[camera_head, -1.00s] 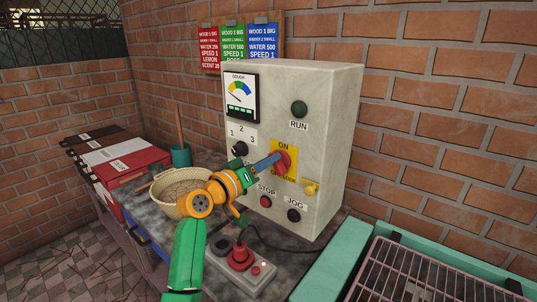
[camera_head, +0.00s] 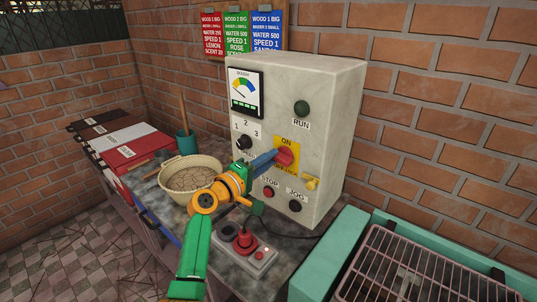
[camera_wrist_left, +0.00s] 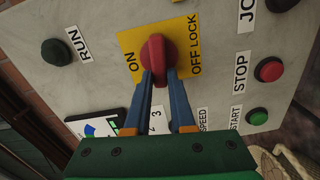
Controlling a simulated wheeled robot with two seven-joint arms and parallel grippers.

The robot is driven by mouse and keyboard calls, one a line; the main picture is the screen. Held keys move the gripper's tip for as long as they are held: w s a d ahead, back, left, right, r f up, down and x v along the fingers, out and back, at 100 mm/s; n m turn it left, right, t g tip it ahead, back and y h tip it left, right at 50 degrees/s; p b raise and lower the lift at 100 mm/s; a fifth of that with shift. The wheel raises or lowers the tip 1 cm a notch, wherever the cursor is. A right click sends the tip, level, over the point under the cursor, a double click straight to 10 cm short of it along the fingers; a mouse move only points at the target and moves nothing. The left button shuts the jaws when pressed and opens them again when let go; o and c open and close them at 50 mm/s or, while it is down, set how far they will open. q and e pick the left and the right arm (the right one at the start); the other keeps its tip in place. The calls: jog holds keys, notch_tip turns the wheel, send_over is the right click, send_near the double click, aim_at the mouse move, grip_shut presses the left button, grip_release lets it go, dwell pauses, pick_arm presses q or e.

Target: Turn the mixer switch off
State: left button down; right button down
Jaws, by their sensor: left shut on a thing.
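The mixer switch (camera_head: 287,155) is a red rotary knob on a yellow plate marked ON and OFF LOCK, on the front of the pale control box (camera_head: 335,130). My left gripper (camera_head: 270,159) reaches it from the left with blue fingers. In the left wrist view the red knob (camera_wrist_left: 153,52) sits between the two fingertips of the left gripper (camera_wrist_left: 158,78), which are shut on it. The knob's long side runs up the picture there, with ON to its left and OFF LOCK to its right. My right gripper is not in view.
A dark RUN lamp (camera_head: 301,108), a red STOP button (camera_head: 269,192), a black JOG button (camera_head: 295,206) and a yellow knob (camera_head: 311,183) surround the switch. A bowl (camera_head: 183,166) and a small red-knobbed control unit (camera_head: 246,247) stand nearby. A teal-framed rack (camera_head: 400,265) is at right.

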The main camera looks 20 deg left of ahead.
pick_arm(q)
jog(key=shift+n, duration=0.6)
jog(key=shift+p, duration=0.35)
jog(key=c, duration=0.8)
grip_release()
jog(key=shift+w, duration=0.1)
jog(key=shift+o, duration=0.2)
jog(key=shift+f, duration=0.1)
jog(key=b+v, duration=0.1)
jog(key=v, duration=0.6)
